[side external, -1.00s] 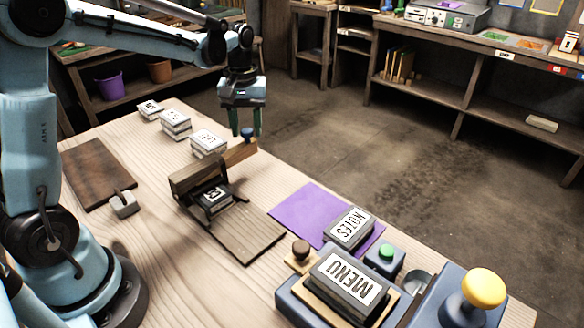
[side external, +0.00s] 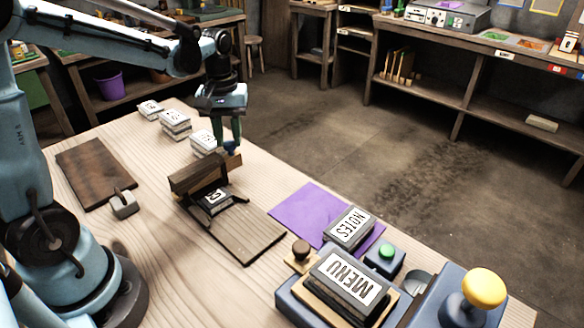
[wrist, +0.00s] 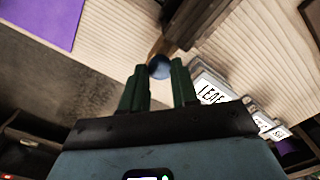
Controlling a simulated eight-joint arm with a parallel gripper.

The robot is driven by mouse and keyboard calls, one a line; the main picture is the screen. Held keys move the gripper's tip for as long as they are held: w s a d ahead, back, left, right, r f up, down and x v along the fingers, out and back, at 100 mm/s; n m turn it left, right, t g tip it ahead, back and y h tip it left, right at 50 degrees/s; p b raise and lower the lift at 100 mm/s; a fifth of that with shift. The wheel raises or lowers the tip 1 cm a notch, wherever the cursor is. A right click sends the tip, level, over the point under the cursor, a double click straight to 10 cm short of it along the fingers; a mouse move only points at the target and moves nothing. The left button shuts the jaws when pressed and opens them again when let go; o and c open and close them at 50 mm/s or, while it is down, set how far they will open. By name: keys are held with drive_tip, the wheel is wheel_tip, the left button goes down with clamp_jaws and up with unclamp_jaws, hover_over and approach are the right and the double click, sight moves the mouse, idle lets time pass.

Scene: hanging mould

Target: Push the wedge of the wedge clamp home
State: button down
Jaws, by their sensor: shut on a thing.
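The wedge clamp is a dark wooden frame with a raised bar (side external: 198,174) over a small lettered block (side external: 215,197) on a dark board. The light-brown wedge (side external: 236,160) sticks out from the far right end of the bar, its inner part hidden.
Several lettered blocks stand behind the clamp, the nearest (side external: 204,142) close to my gripper. A dark board (side external: 92,170) lies left. A purple sheet (side external: 300,208), NOTES block (side external: 349,226) and MENU block (side external: 345,280) are front right. The floor beyond the table's right edge is clear.

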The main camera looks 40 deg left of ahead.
drive_tip(key=shift+s+a, duration=0.1)
drive_tip(key=shift+s, duration=0.15)
drive_tip(key=c, duration=0.8)
unclamp_jaws()
drive_tip(key=shift+w, duration=0.1)
wheel_tip(320, 180, up, 12)
drive_tip(key=s+d+f+m+t, duration=0.7)
drive_tip(key=d+f+m, duration=0.1)
drive_tip(key=d+m, duration=0.1)
drive_tip(key=shift+d+f, duration=0.3)
drive_tip(key=shift+f, duration=0.05)
